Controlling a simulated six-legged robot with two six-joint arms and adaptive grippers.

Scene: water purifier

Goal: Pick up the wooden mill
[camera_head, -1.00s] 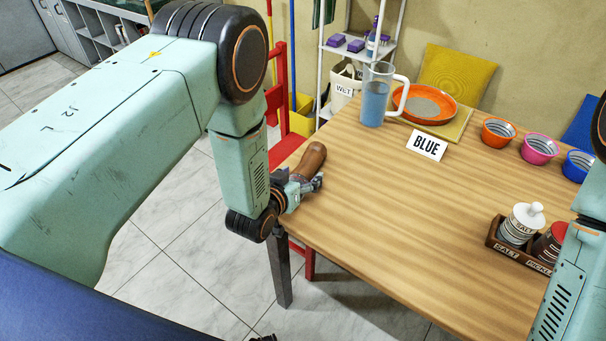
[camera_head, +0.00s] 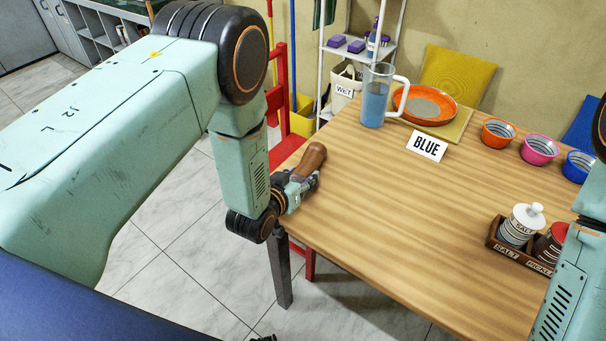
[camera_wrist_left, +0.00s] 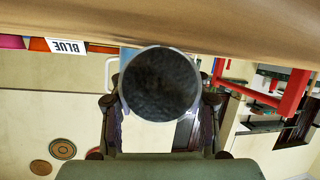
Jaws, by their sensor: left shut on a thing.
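The wooden mill (camera_head: 312,158) is brown with a rounded top and leans slightly at the left edge of the table. My left gripper (camera_head: 300,186) is shut on it, low on its body. In the left wrist view the mill's dark round end (camera_wrist_left: 160,84) faces the camera between the two fingers, and its sides are hidden behind that end. I cannot tell whether the mill touches the table. My right arm shows at the right edge of the head view, but its gripper is out of view.
The wooden table (camera_head: 400,210) has free room in its middle. A pitcher of blue water (camera_head: 374,100), a BLUE sign (camera_head: 427,146), an orange plate (camera_head: 447,100) and several coloured bowls (camera_head: 539,150) stand toward the back. A salt caddy (camera_head: 508,253) stands at the right. A red chair (camera_head: 278,100) is behind the left edge.

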